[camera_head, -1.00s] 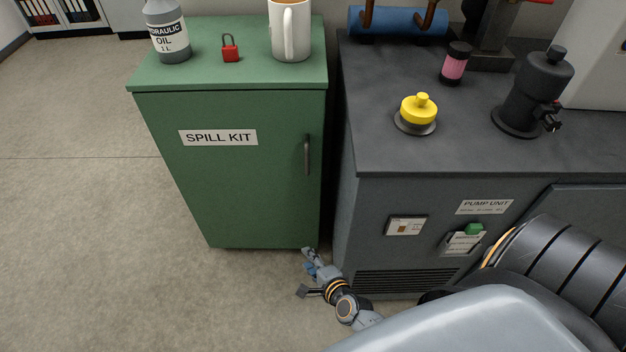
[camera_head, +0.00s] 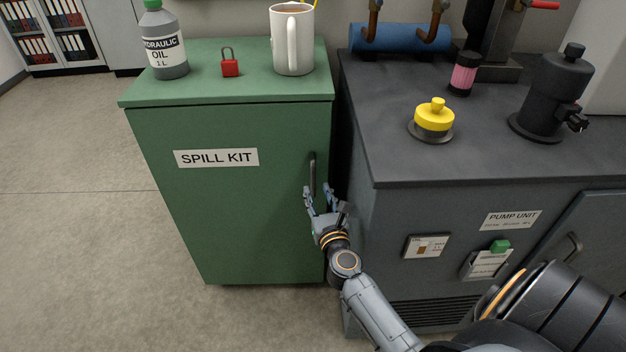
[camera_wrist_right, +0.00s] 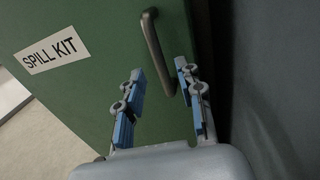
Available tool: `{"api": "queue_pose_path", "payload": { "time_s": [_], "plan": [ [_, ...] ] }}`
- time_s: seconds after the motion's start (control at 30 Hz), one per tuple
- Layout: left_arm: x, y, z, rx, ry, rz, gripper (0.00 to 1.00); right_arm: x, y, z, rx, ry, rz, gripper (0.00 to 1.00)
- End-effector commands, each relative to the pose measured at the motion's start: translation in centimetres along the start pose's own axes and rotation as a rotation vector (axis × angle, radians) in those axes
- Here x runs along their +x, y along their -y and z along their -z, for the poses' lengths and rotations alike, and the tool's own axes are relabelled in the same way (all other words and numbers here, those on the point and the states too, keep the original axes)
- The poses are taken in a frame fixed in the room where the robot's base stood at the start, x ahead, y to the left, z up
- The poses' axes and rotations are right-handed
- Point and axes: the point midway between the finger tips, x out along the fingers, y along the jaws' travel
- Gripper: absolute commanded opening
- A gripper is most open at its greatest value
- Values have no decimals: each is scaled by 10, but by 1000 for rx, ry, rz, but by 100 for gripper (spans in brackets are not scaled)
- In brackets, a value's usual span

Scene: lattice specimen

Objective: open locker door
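The green locker (camera_head: 230,225), labelled SPILL KIT, stands with its door shut. Its dark vertical handle (camera_head: 312,172) is near the door's right edge, and the handle also shows in the right wrist view (camera_wrist_right: 155,50). My right gripper (camera_head: 323,192) is in front of the door at the handle's lower end. In the right wrist view my right gripper (camera_wrist_right: 162,92) is open, with blue-padded fingers apart. The handle's lower end lies ahead between the fingertips; I cannot tell whether they touch it. My left gripper is not in view.
On the locker top stand an oil bottle (camera_head: 164,45), a red padlock (camera_head: 230,66) and a white mug (camera_head: 292,40). The dark pump unit (camera_head: 400,215) stands close on the right, with a yellow-capped part (camera_head: 434,118) on top. Floor to the left is clear.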

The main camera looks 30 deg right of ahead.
Motion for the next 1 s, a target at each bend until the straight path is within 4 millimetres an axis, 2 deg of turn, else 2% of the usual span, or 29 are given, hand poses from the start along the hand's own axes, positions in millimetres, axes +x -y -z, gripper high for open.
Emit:
{"api": "queue_pose_path", "payload": {
  "time_s": [0.1,0.3,0.7,0.77,0.9,1.0],
  "plan": [
    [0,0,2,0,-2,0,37,25,0,0,-2,2,-1,37],
    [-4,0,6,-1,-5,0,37,49,0,1,-3,1,-1,37],
    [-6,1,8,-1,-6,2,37,56,0,1,-2,0,-1,37],
    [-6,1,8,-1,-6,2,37,56,0,1,-2,0,-1,27],
    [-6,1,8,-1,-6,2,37,56,0,1,-2,0,-1,0],
    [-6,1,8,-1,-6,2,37,56,0,1,-2,0,-1,0]
  ]
}}
